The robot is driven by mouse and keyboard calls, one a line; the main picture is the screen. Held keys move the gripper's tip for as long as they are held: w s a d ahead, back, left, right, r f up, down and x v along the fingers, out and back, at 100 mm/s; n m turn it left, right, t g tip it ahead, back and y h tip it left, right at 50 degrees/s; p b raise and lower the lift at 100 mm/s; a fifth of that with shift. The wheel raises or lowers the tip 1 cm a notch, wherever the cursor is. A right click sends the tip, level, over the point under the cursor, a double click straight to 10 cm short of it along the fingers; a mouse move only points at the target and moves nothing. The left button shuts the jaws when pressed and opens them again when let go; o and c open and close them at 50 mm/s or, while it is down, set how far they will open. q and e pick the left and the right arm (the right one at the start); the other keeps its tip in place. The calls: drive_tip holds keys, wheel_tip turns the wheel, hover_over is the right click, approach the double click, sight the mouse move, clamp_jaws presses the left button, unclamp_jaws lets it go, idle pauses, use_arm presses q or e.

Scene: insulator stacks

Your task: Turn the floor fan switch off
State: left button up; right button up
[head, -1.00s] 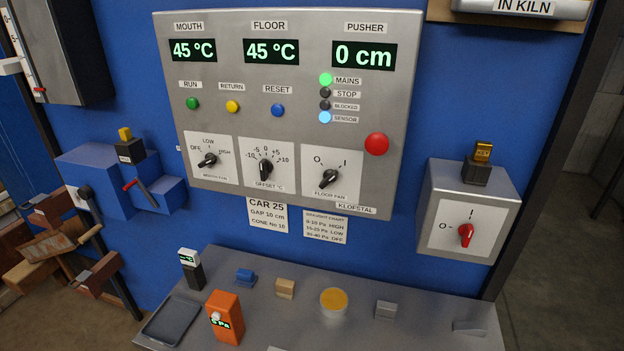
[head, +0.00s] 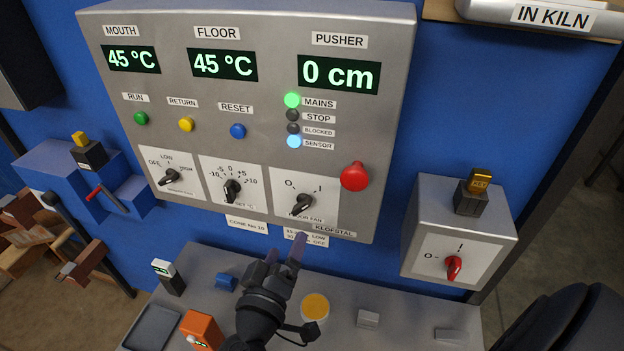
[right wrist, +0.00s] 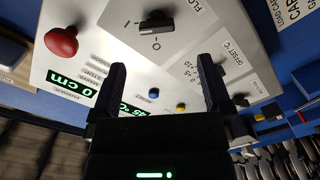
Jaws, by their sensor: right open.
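The floor fan switch (head: 302,204) is a black knob on a white plate, low on the grey panel. Its bar slants up and right, lined up with the I mark. My right gripper (head: 283,249) is in front of the panel, below the switch and apart from it, fingers up. In the right wrist view the gripper (right wrist: 162,68) is open and empty. The switch (right wrist: 155,21) shows there beyond the fingertips near the top edge, its bar in line with the I mark. My left gripper is not in view.
The offset knob (head: 232,190) and mouth fan knob (head: 171,176) sit left of the switch. A red button (head: 354,176) is close at its upper right. Below, a grey shelf (head: 385,300) holds a yellow-topped disc (head: 315,306) and an orange meter (head: 202,330).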

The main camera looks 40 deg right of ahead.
sight(300, 211)
drive_tip(key=x, duration=0.2)
drive_tip(key=p+x, duration=0.1)
drive_tip(key=x, duration=0.5)
drive_tip(key=shift+w+d+r+p, duration=0.1)
drive_tip(key=shift+d+r+p, duration=0.05)
drive_tip(key=shift+r+p, duration=0.25)
drive_tip(key=shift+w+d, duration=0.2)
drive_tip(key=shift+d, duration=0.05)
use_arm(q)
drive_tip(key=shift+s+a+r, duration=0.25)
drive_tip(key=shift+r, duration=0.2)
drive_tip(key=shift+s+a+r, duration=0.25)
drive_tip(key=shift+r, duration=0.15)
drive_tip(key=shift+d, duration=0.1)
use_arm(e)
drive_tip(key=shift+f, duration=0.1)
drive_tip(key=c, duration=1.2)
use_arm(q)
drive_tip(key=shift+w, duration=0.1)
